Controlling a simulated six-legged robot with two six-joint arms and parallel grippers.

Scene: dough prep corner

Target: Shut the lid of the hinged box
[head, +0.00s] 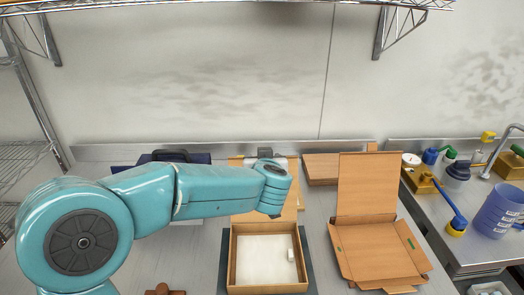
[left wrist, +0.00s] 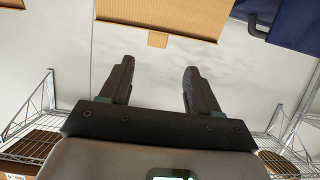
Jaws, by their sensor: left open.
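The hinged box (head: 234,262) is a shallow tan tray with a pale inside, on the table in front of me. A small white piece (head: 291,254) lies in it at the right. Its tan lid (head: 290,214) stands open at the back, mostly hidden by my left arm. A tan panel with a small tab, apparently the lid (left wrist: 160,14), fills the top of the left wrist view. My left gripper (left wrist: 157,66) is open and empty, its fingers apart from that panel. In the head view my left wrist covers the lid and the fingertips cannot be made out. My right gripper is not in view.
An open cardboard box (head: 375,245) with a raised flap stands close on the right. A dark blue case (head: 200,158) is behind my left arm. A blue jug (head: 497,212) and several bottles are at far right. Wire shelves (head: 22,155) flank the left.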

